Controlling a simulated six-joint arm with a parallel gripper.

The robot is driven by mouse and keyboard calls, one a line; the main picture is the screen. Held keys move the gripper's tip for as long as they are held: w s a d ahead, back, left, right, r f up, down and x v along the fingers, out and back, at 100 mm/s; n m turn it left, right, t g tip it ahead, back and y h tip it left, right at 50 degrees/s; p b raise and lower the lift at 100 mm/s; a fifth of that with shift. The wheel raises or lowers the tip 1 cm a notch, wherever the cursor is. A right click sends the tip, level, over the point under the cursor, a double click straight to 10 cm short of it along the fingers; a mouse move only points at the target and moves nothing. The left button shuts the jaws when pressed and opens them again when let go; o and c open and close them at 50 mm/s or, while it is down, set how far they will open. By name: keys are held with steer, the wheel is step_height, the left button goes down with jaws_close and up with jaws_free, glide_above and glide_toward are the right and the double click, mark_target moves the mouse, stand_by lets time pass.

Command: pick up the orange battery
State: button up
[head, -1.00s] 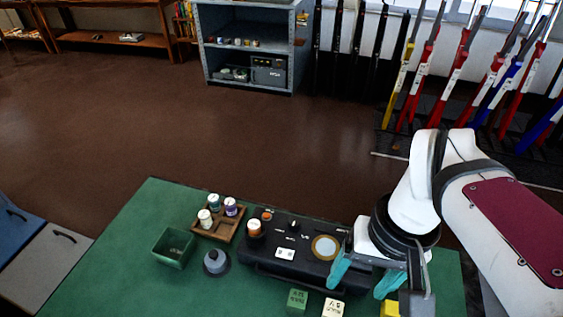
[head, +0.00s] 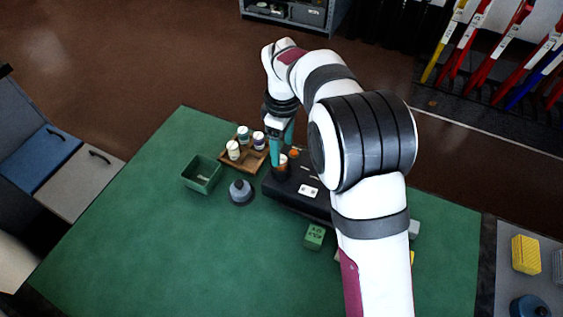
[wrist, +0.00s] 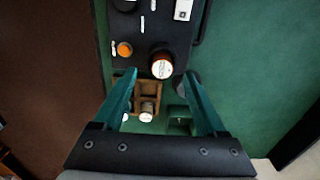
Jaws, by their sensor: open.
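The orange battery (head: 282,161), with a white top, stands upright at the left end of the black box (head: 300,190). In the wrist view, its pale round top (wrist: 162,66) shows near the fingertips, and its lower part is mostly hidden. My gripper (head: 281,149) is open over that end of the box, its teal fingers pointing down. In the wrist view, my gripper (wrist: 160,76) has one finger on each side of the battery in the picture. I cannot tell how far above it the tips are.
A wooden tray (head: 231,163) with several white-capped batteries stands left of the box. A green bin (head: 202,174) and a grey domed object (head: 240,192) are near it. An orange round part (wrist: 124,48) sits on the box. A green block (head: 314,237) lies in front.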

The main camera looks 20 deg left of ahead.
mark_target(281, 165)
step_height(281, 165, down, 4)
steer(key=shift+s+a+f, duration=0.1)
steer(key=shift+s, duration=0.05)
jaws_close()
